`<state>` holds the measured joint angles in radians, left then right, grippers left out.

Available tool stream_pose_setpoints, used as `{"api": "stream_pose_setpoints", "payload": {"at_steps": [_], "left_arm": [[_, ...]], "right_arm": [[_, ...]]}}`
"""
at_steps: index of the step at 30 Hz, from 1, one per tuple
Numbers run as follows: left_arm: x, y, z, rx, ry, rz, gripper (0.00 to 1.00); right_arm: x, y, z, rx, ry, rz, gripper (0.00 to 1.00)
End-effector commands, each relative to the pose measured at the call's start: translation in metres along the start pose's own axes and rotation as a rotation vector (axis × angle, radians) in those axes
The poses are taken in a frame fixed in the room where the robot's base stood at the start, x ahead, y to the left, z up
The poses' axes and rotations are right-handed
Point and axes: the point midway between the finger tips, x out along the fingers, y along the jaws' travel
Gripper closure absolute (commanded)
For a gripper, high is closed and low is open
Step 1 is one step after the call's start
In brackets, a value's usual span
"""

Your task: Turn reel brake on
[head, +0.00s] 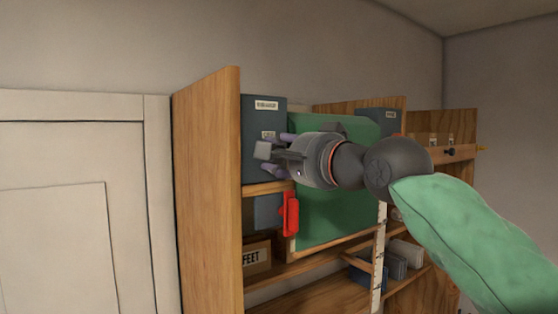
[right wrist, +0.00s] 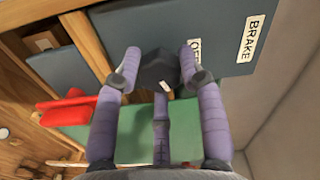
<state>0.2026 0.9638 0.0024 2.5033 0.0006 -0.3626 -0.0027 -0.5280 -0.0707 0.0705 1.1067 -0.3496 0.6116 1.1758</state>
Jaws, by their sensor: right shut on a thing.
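The reel brake is a blue-grey box (head: 256,165) on the shelf unit's upper left. In the right wrist view its panel (right wrist: 225,22) has a BRAKE label (right wrist: 251,38) and a partly covered label that seems to read OFF (right wrist: 194,49). A dark faceted knob (right wrist: 158,70) stands out from the panel. My right gripper (head: 275,156) is at the box's front, its purple fingers closed around the knob; it also shows in the right wrist view (right wrist: 160,78). The knob's pointer side cannot be made out. My left gripper is out of view.
A green board (head: 335,210) is right beside the box, with a red handle (head: 290,214) just below my gripper. A wooden side panel (head: 207,190) is at the left. A FEET box (head: 256,256) sits on a lower shelf. A white door (head: 75,200) is further left.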

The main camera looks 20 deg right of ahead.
Motion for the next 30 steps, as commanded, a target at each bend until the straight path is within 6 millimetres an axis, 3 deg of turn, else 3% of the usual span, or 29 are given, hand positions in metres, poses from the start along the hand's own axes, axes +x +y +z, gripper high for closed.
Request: {"api": "stream_pose_setpoints", "payload": {"at_steps": [15, 30], "left_arm": [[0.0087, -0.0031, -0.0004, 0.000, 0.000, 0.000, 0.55], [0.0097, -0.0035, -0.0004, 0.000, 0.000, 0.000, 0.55]], "right_arm": [[0.0019, 0.0031, 0.0026, 0.332, -0.004, 0.008, 0.93], [0.0021, 0.0031, 0.0028, 0.395, -0.004, 0.010, 0.92]]}}
